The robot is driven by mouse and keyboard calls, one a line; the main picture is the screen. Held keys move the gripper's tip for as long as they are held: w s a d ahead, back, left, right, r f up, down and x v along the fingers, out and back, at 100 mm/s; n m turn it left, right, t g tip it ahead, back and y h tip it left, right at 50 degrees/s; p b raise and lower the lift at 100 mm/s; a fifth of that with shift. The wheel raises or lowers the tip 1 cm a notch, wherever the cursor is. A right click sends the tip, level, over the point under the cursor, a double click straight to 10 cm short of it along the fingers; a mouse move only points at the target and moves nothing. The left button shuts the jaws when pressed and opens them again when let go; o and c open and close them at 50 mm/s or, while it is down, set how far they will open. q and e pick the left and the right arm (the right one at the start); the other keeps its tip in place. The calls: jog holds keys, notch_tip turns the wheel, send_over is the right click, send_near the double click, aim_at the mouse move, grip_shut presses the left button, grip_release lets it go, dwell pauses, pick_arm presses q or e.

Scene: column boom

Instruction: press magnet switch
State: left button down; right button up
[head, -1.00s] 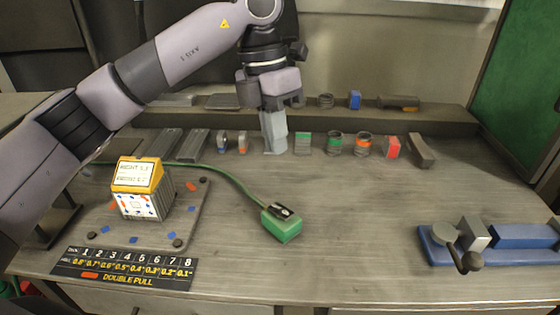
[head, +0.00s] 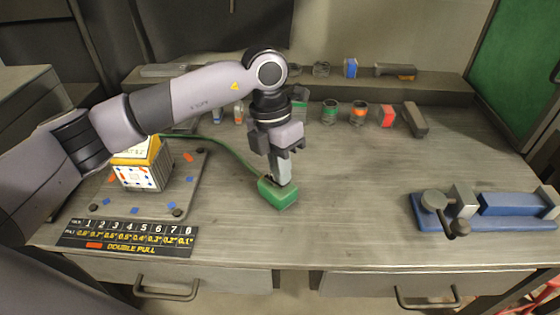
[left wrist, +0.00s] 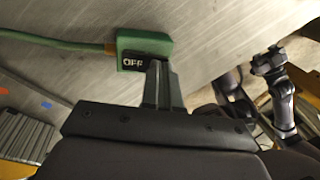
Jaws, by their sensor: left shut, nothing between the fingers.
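The magnet switch is a green box (head: 279,194) with a green cable, standing on the workbench in the middle of the head view. In the left wrist view the green box (left wrist: 145,46) shows a black rocker marked OFF (left wrist: 134,63). My left gripper (head: 284,182) is shut and empty, pointing down with its fingertips at the top of the box. In the left wrist view my left fingertips (left wrist: 155,64) overlap the edge of the rocker beside the lettering. I cannot tell whether they touch it. The rest of the rocker is hidden by the fingers.
A magnetic chuck block (head: 143,177) with a yellow top stands on a grey plate at the left. A blue vise (head: 487,211) sits at the right. Several small containers and blocks line the back, including a red block (head: 387,116). The bench between switch and vise is clear.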

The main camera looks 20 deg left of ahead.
pick_arm(q)
jog(key=shift+s+d+f+b, duration=0.1)
jog(key=shift+d+f+b, duration=0.05)
jog(key=shift+f+b, duration=0.4)
jog(key=shift+r, duration=0.25)
jog(key=shift+w+a+r, duration=0.15)
jog(key=shift+w+a, duration=0.25)
jog(key=shift+a, duration=0.35)
